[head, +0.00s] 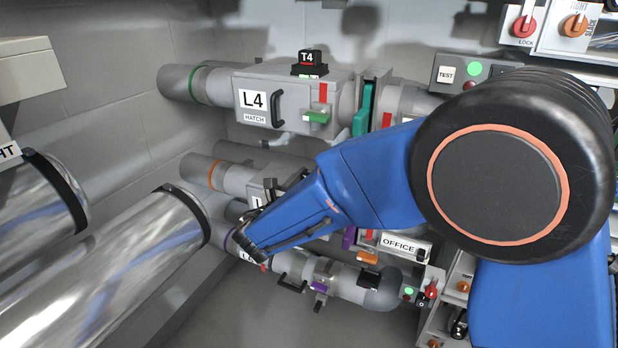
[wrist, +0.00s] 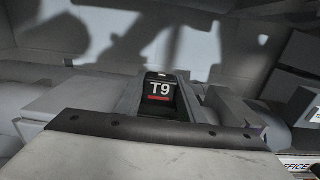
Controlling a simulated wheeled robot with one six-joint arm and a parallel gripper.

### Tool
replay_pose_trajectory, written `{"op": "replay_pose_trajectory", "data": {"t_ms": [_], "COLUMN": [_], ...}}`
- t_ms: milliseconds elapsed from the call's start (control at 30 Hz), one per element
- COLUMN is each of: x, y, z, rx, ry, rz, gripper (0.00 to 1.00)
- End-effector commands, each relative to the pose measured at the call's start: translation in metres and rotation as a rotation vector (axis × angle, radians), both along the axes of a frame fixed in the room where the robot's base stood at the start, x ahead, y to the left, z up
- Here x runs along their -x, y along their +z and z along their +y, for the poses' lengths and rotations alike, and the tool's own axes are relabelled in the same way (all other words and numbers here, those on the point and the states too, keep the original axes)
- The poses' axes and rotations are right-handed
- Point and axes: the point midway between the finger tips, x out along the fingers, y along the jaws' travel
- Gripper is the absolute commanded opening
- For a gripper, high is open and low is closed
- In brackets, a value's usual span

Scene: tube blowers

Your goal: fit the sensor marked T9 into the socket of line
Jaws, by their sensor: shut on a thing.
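The sensor marked T9 (wrist: 160,92) is a small black block with a white label and a red stripe, near the middle of the wrist view. A dark riveted band hides its lower end. My gripper (head: 245,243) is shut on it, low in the head view by the purple-ringed pipe line (head: 330,278). I cannot make out T9 in the head view, nor whether it touches a socket. The top line's box, L4 (head: 290,90), carries another sensor, T4 (head: 310,62). The labels on the lower two lines are partly hidden by my arm.
Two shiny silver ducts (head: 120,265) fill the lower left, close to my gripper. The orange-ringed line (head: 233,177) lies behind my arm. An OFFICE sign (head: 398,245) and a control panel (head: 560,30) stand to the right.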

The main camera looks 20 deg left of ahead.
Motion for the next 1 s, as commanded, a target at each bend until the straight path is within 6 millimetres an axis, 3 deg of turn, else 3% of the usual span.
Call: {"op": "replay_pose_trajectory", "data": {"t_ms": [633, 667, 733, 1000], "x": [0.0, 0.0, 0.0, 0.0001], "y": [-0.0049, -0.005, -0.0049, -0.0049], "z": [0.0, 0.0, 0.0, 0.0], "rx": [0.0, 0.0, 0.0, 0.0], "ry": [0.0, 0.0, 0.0, 0.0], "rz": [0.0, 0.0, 0.0, 0.0], "gripper": [0.09, 0.38, 0.55, 0.57]}}
